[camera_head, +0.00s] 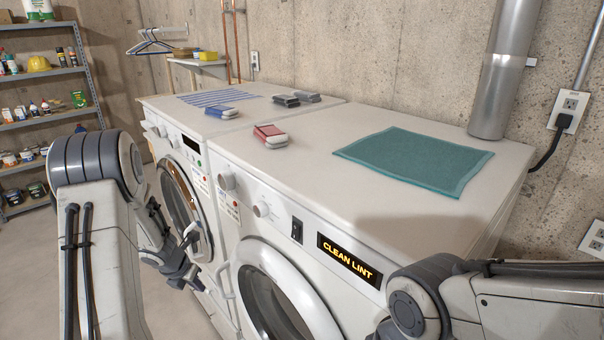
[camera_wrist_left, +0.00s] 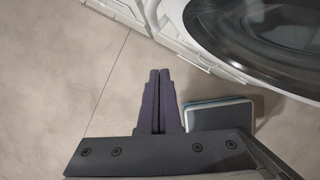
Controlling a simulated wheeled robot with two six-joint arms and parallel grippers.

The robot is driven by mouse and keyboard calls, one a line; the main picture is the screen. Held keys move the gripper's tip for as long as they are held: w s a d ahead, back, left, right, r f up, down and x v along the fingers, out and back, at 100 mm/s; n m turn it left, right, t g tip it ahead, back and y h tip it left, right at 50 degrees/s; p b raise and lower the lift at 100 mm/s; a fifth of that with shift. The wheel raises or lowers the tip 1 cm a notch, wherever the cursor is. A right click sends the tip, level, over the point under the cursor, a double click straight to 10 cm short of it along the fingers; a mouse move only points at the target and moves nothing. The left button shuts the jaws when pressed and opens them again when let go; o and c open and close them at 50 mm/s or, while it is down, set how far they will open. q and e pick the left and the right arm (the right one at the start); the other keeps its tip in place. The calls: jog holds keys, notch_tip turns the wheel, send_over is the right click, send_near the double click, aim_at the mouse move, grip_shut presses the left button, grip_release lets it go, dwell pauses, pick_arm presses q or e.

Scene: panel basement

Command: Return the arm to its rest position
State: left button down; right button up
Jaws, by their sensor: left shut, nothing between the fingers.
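My left arm comes in from the left in the head view, bent down in front of the left-hand washing machine (camera_head: 178,133). Its gripper (camera_head: 188,270) hangs low beside the machine fronts, partly hidden by its own links. In the left wrist view, the gripper's dark fingers (camera_wrist_left: 159,76) lie together with nothing between them, above a pale floor (camera_wrist_left: 60,75). My right arm's grey and white links show at the lower right of the head view. Its gripper is out of frame.
The machine with the CLEAN LINT panel (camera_head: 348,258) stands close on the right. A round door (camera_wrist_left: 265,35) is near my left fingers, beside a dark flat object with a blue-white edge (camera_wrist_left: 220,115).

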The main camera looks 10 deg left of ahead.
pick_arm(q)
jog(key=d+r+n+t+y, duration=0.15)
jog(key=d+r+n, duration=0.55)
jog(key=n, duration=0.8)
jog(key=s+d+r+n+g+h+b, duration=0.1)
jog(key=s+d+r+n+g+b, duration=0.1)
jog(key=s+d+n, duration=0.5)
jog(key=s+d+r+n+g+h+b, duration=0.1)
jog(key=s+d+r+n+g+b, duration=0.2)
jog(key=s+d, duration=1.7)
jog(key=r+n, duration=0.1)
jog(key=n, duration=0.3)
jog(key=shift+r+n+g, duration=0.15)
jog(key=shift+n+g, duration=0.15)
jog(key=shift+g, duration=0.05)
jog(key=shift+s, duration=0.1)
